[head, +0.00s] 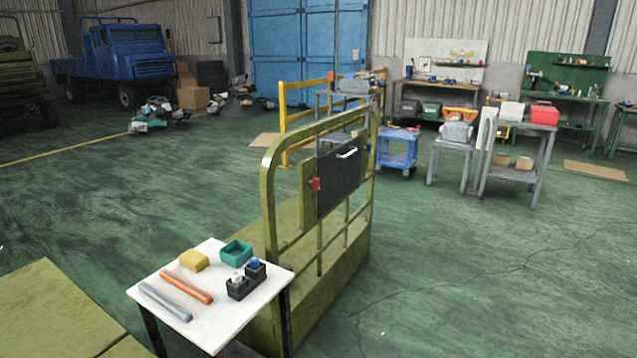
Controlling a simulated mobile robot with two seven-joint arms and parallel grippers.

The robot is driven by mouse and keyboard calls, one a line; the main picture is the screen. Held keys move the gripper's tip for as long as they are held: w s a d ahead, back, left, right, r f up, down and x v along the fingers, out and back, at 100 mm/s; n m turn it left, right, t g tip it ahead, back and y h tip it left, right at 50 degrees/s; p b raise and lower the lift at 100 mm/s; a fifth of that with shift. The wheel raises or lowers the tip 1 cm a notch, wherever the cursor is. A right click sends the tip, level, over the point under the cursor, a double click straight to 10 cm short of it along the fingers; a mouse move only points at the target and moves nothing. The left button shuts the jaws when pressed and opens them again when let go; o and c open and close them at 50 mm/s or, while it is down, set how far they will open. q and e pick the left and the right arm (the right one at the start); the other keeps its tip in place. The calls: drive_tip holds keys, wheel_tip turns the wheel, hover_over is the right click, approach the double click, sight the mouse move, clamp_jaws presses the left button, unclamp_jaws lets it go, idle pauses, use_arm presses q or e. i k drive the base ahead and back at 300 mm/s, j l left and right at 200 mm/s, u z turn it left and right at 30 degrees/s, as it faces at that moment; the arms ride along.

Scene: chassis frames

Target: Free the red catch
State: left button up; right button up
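The red catch (315,183) is a small red piece at the left edge of a dark panel (341,176). The panel has a white handle (347,153) near its top and is mounted in an olive-green tubular frame (268,190). The panel looks closed against the frame. How the catch is fastened is too small to tell. Neither of my grippers shows in the head view.
A small white table (226,322) stands in front of the frame, bearing a yellow block (194,260), a teal bin (236,252), a black holder (240,287), an orange bar (187,286) and a grey bar (165,300). Green floor (480,270) is clear to the right.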

sight(316, 182)
drive_tip(key=i+l, duration=0.4)
drive_tip(key=i+l+u, duration=0.1)
drive_tip(key=i+l, duration=0.25)
drive_tip(key=l, duration=0.15)
drive_tip(key=i+l, duration=0.4)
drive_tip(key=i+l+u, duration=0.1)
drive_tip(key=i+l, duration=0.25)
drive_tip(key=l, duration=0.2)
